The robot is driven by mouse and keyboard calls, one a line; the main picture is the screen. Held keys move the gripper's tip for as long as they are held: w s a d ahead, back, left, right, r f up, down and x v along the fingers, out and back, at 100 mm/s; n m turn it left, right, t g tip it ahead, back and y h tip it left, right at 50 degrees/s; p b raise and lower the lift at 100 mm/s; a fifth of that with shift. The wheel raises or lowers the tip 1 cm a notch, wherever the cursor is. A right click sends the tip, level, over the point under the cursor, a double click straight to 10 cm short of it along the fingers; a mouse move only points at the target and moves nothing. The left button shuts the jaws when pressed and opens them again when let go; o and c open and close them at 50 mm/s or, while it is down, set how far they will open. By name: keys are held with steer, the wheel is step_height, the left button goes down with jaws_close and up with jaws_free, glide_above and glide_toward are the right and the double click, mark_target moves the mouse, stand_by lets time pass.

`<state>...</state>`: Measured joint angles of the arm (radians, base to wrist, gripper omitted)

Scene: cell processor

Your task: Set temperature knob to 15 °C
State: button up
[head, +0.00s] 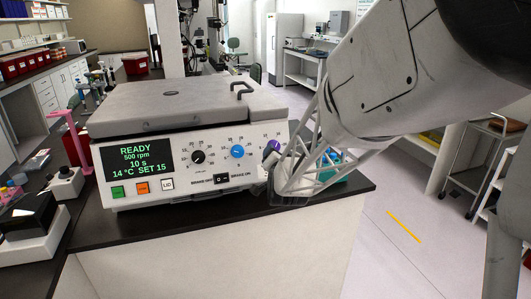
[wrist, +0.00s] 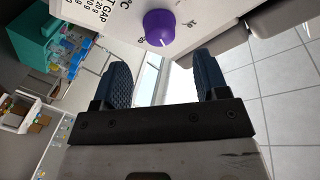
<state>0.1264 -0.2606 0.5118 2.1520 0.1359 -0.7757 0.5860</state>
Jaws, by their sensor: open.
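The cell processor (head: 190,160) stands on the bench, with its lid closed. Its screen (head: 137,160) reads READY, 500 rpm, 10 s, 14 °C SET 15. The purple knob (wrist: 159,25) is just beyond my fingertips in the wrist view, with a white pointer line. A °C marking is printed near it. My gripper (wrist: 163,68) is open and empty, apart from the knob; in the head view it is by the panel's right end.
Green, orange and LID buttons (head: 167,184) and a brake switch (head: 222,179) sit low on the panel. A teal container (head: 333,158) stands right of the machine.

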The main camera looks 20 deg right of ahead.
steer(key=shift+s+a, duration=0.15)
steer(key=shift+s, duration=0.4)
steer(key=shift+s+r, duration=0.1)
steer(key=s+a+n+g+y, duration=0.1)
steer(key=s+a+n+g, duration=0.2)
steer(key=s, duration=0.9)
steer(key=s+a+n+g+y, duration=0.1)
steer(key=s+a+n+g, duration=0.2)
steer(key=s, duration=0.9)
steer(key=s+a+r+n+g+y, duration=0.1)
steer(key=s+a+n+g, duration=0.2)
steer(key=s+g, duration=0.5)
steer(key=s+n, duration=0.1)
steer(key=s, duration=0.3)
steer(key=shift+a+y, duration=0.25)
steer(key=shift+y, duration=0.15)
steer(key=shift+w+r, duration=0.1)
